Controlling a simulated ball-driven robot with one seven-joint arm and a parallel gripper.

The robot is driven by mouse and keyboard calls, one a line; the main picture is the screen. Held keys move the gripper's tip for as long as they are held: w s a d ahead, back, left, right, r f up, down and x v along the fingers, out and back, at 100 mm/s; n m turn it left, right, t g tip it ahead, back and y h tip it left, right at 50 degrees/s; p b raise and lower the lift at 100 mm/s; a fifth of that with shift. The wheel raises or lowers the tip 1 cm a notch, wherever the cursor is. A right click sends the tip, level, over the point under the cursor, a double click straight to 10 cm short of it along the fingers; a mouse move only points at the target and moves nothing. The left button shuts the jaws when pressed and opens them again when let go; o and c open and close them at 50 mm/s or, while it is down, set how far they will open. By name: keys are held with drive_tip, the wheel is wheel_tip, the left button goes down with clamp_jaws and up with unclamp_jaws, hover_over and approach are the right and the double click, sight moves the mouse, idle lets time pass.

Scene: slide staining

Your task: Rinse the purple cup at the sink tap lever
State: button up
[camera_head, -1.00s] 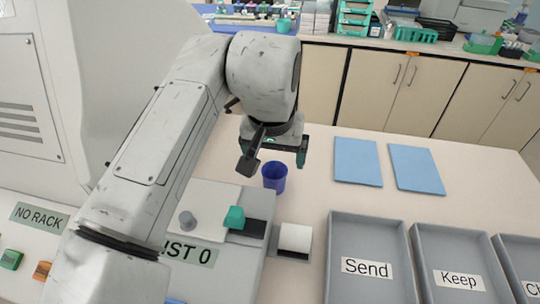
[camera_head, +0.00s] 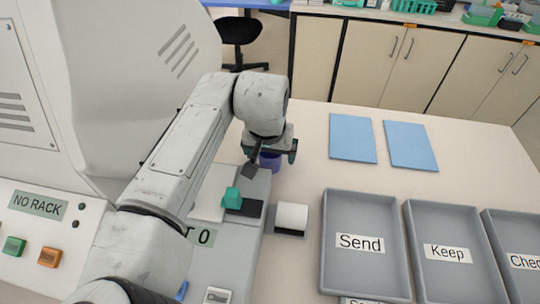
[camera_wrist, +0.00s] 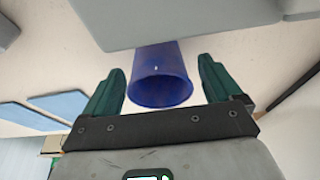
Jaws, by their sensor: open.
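The purple cup (camera_head: 270,161) stands on the table beside the grey machine, partly hidden behind my gripper in the head view. In the wrist view the blue-purple cup (camera_wrist: 160,76) lies between the two green fingers, its round mouth toward the camera. My gripper (camera_wrist: 160,88) is open, with a gap between each finger and the cup wall. In the head view my gripper (camera_head: 268,160) is low over the cup. No sink tap lever can be made out for sure.
A grey machine with a teal block (camera_head: 231,198) and a white roll (camera_head: 291,218) stand nearer the camera. Grey trays marked Send (camera_head: 330,245) and Keep (camera_head: 415,250) stand at right. Two blue mats (camera_head: 352,138) lie behind them. The table between is clear.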

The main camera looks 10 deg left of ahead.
drive_tip(key=shift+f, duration=0.25)
drive_tip(key=shift+c, duration=0.4)
drive_tip(key=c, duration=1.1)
drive_tip(key=shift+r, duration=0.1)
